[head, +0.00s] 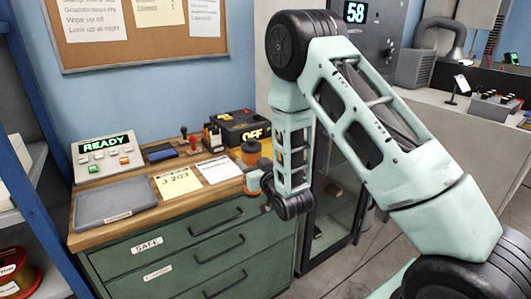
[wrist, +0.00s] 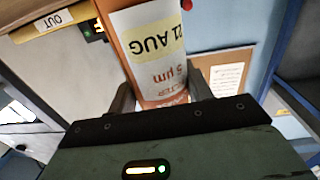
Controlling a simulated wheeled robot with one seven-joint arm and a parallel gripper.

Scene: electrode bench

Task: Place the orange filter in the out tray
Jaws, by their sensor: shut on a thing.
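The orange filter (head: 251,153) is held upright in my gripper (head: 259,181), at the right end of the bench. The filter (wrist: 158,45) also shows in the wrist view, with a white label reading "21 AUG" and "5 µm". My gripper's fingers (wrist: 160,97) are shut on it from both sides. I cannot make out an out tray with that label in the head view.
The wooden-topped bench (head: 85,240) holds a flat grey tray-like item (head: 117,203), a READY panel (head: 105,155), paper notes (head: 180,182) and a black box showing OFF (head: 238,128). A blue shelf frame (head: 35,90) stands at the left. A glass-fronted cabinet (head: 335,205) is at the right.

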